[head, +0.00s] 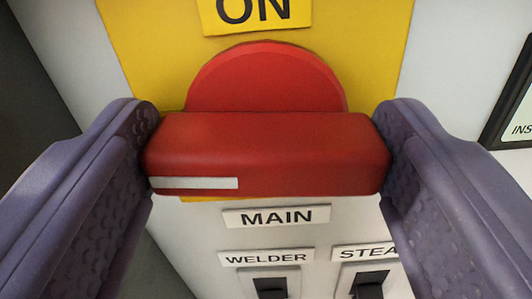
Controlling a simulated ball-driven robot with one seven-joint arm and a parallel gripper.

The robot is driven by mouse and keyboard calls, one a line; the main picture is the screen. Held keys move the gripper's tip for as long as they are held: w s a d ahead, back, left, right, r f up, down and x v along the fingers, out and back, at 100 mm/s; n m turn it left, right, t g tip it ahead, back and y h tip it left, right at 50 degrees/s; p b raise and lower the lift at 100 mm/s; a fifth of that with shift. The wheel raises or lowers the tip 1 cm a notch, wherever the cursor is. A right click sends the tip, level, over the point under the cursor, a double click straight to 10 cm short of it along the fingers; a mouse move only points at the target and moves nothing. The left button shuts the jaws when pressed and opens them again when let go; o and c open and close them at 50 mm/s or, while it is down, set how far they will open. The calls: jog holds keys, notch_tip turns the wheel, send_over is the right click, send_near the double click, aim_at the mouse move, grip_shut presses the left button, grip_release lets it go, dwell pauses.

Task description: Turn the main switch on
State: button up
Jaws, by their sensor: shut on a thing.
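The main switch (265,150) is a red rotary handle with a wide bar in front of a round red disc. The bar lies level across the picture, with a white stripe on its lower left face. It sits on a yellow plate with an ON label (256,14) above and a MAIN label (276,217) below. My gripper (265,155) has its two purple fingers at the left and right ends of the bar, shut on it. The lower part of the yellow plate is mostly hidden behind the bar.
Below are a WELDER label with a black switch (270,287) and a partly hidden label starting STEA with another black switch (369,287). A black-framed sign (515,110) is at the right edge. The panel around is pale grey.

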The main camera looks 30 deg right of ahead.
jog(key=m+b, duration=0.1)
jog(key=b, duration=0.1)
jog(key=m+b, duration=0.2)
jog(key=shift+f, duration=0.25)
jog(key=m+b, duration=0.5)
jog(key=b, duration=0.1)
jog(key=shift+s+d+m, duration=0.1)
jog(key=shift+m, duration=0.3)
jog(key=m+b, duration=0.3)
jog(key=shift+m, duration=0.3)
jog(key=shift+m+b, duration=1.55)
jog(key=shift+m, duration=0.65)
jog(key=o, duration=1)
jog(key=shift+d, duration=0.1)
jog(key=shift+s, duration=0.1)
